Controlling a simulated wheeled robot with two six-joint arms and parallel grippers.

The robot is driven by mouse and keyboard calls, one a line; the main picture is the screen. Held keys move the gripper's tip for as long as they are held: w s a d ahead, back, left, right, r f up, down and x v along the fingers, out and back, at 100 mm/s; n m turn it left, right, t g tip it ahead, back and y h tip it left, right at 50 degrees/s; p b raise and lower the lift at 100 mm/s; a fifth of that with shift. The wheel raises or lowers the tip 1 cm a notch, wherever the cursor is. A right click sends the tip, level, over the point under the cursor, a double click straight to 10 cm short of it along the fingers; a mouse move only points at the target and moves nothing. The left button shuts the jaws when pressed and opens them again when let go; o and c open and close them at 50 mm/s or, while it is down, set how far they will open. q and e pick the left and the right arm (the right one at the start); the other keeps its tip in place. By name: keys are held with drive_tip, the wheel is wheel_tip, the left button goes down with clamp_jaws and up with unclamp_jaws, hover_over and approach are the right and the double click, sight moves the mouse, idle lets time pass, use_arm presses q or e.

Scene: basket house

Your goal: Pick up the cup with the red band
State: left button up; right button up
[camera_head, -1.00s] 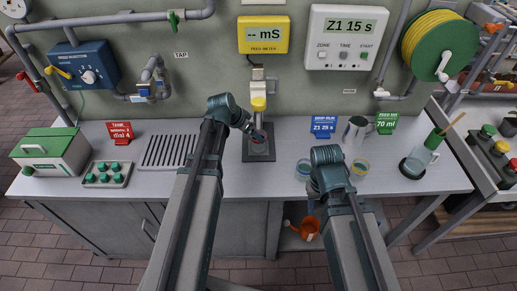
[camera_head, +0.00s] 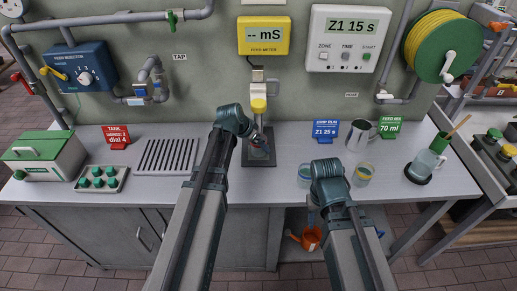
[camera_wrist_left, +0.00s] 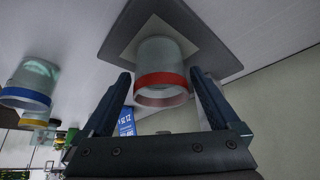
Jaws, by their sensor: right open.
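The cup with the red band (camera_wrist_left: 162,82) stands on a dark square pad (camera_wrist_left: 112,47) in the left wrist view. In the head view the cup (camera_head: 258,153) shows on the pad below the yellow-tipped tap, partly covered by my left gripper (camera_head: 260,140). In the left wrist view my left gripper (camera_wrist_left: 160,82) is open, one finger on each side of the cup, with small gaps visible. My right gripper (camera_head: 313,205) is mostly hidden behind its arm near the bench's front edge; it is open and seems empty.
A blue-banded cup (camera_head: 304,177) and a yellow-banded cup (camera_head: 364,174) stand right of the pad. A drain grid (camera_head: 166,156) lies left. An orange can (camera_head: 310,239) sits below the bench.

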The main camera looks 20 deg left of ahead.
use_arm(q)
drive_tip(key=c, duration=1.4)
drive_tip(key=shift+r, duration=0.2)
use_arm(e)
drive_tip(key=shift+r, duration=0.2)
